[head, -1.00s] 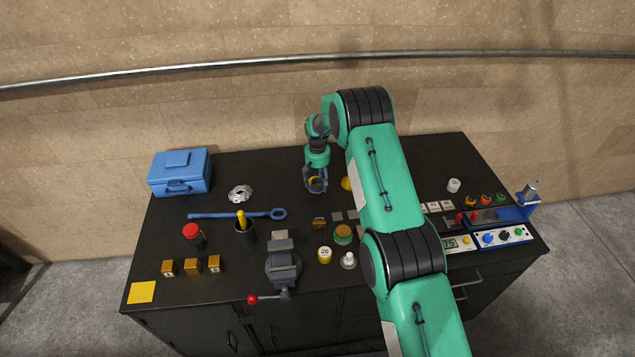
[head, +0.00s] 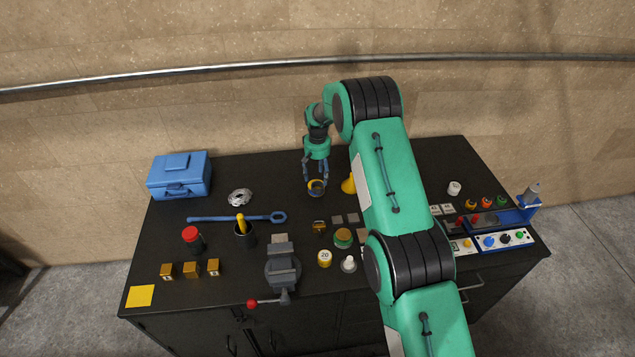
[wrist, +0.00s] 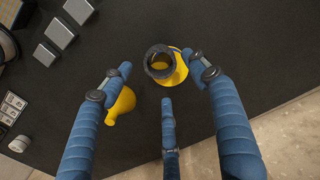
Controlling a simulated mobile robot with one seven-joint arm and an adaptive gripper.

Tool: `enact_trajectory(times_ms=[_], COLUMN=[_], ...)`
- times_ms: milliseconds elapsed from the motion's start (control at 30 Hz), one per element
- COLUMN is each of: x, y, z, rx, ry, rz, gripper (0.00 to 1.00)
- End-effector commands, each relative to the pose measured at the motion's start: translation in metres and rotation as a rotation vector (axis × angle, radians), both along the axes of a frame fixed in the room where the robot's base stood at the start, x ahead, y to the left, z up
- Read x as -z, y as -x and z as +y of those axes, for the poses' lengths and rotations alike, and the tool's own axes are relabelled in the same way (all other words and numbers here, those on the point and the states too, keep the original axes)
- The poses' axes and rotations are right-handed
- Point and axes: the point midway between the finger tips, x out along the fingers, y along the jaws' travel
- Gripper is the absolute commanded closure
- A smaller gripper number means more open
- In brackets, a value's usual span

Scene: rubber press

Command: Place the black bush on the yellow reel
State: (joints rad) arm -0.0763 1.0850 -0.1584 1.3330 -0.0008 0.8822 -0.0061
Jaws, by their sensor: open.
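The black bush (wrist: 160,60) is a dark ring at the top of the yellow reel (wrist: 178,74) in the wrist view. Yellow shows through its hole and beside it. It looks a little off-centre; I cannot tell whether it lies flat. In the head view the bush (head: 317,187) and the yellow reel (head: 310,183) are small, on the back middle of the bench. My gripper (head: 315,173) is just above them, pointing down. In the wrist view my gripper's (wrist: 163,85) blue fingers are spread, apart from the bush, with nothing held.
A yellow funnel-shaped piece (head: 348,185) stands close to the right of the reel. A blue wrench (head: 235,217) lies left, with a blue toolbox (head: 180,176) behind. A vise (head: 282,268) and several small parts are in front.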

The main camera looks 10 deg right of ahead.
Motion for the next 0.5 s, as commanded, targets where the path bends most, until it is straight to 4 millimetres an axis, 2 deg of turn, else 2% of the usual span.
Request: enact_trajectory(times_ms=[300,500], x=[-0.044,-0.059], y=[-0.001,0.0], z=[0.0,0.0], rx=[0.0,0.0], ry=[0.0,0.0], rz=[-0.002,0.0], gripper=[0.4,0.4])
